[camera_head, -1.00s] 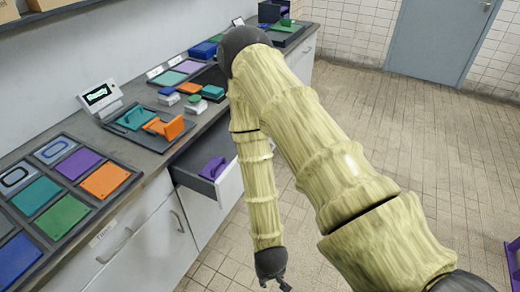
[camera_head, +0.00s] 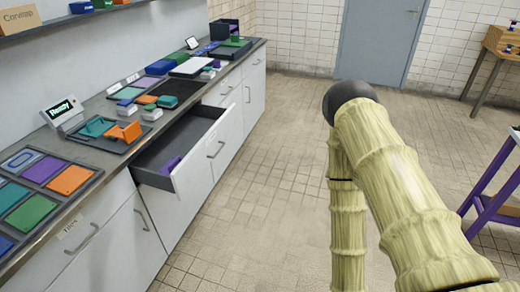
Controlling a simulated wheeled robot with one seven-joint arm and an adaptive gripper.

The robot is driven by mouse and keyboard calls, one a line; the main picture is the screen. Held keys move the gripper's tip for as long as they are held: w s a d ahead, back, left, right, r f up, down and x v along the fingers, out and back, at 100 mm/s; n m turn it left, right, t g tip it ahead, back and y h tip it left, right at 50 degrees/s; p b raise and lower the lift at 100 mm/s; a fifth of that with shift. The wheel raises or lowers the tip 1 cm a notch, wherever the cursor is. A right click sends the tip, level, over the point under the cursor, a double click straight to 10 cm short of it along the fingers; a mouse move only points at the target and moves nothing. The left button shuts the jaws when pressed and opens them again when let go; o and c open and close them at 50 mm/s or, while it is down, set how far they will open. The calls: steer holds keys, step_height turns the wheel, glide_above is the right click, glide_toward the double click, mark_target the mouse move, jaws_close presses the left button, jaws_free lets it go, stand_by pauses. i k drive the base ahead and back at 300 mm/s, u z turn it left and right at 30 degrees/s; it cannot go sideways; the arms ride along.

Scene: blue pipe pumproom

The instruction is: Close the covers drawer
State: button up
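An open drawer (camera_head: 153,178) sticks out from the counter's front at left of centre. Its dark grey inside shows, and a purple piece (camera_head: 173,163) lies in it near the front. The drawer's white front has a bar handle (camera_head: 215,149). I cannot read a label on this drawer. My arm stands to the right of the drawer, over the floor and clear of it. My gripper is below the bottom edge of the picture, so its fingers are hidden.
The counter holds a tray of coloured tiles (camera_head: 40,190), a small display reading "Ready" (camera_head: 62,109) and an orange part (camera_head: 123,132). A closed drawer with a handle (camera_head: 82,238) is nearer. Tiled floor (camera_head: 265,200) is free before the drawer. A purple-framed table (camera_head: 490,205) stands right.

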mark_target(199, 135)
steer(key=u, duration=0.5)
steer(key=i, duration=0.4)
steer(key=u, duration=0.5)
steer(key=i, duration=1.25)
steer(key=z, duration=1.05)
steer(key=i, duration=0.2)
steer(key=z, duration=0.25)
steer(key=k, duration=0.7)
steer(key=z, duration=0.45)
